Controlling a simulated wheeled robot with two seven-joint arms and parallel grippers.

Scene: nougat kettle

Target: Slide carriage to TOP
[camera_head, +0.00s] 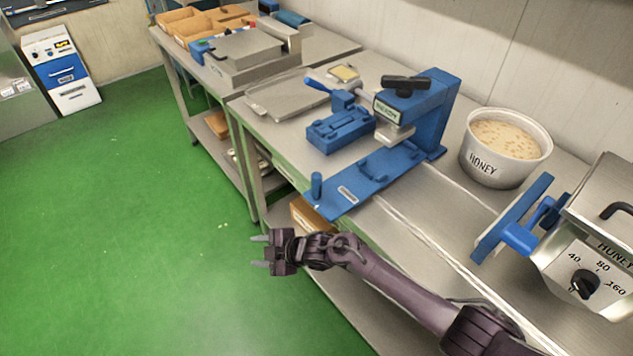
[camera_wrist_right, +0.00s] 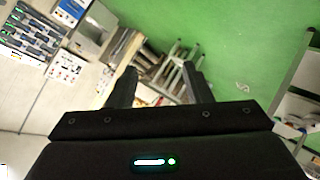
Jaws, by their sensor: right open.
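A blue press-like device (camera_head: 437,118) stands on the steel bench, with an upright column, a labelled head topped by a black knob (camera_head: 405,84), and a pale metal block (camera_head: 394,133) beneath. Its long blue base (camera_head: 362,186) reaches to the bench's front edge. A separate blue fixture (camera_head: 340,130) with a blue handle sits left of it. I cannot tell which part is the carriage, and no TOP mark is readable. My right gripper (camera_head: 258,252) is open and empty, in front of the bench over the green floor, apart from the device. Its fingers show in the wrist view (camera_wrist_right: 160,80). My left gripper is not in view.
A white honey tub (camera_head: 506,147) stands right of the device. A steel kettle (camera_head: 590,245) with a dial and a blue bracket (camera_head: 512,218) is at the right. A metal tray (camera_head: 284,96) lies behind left. The green floor (camera_head: 110,220) at left is clear.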

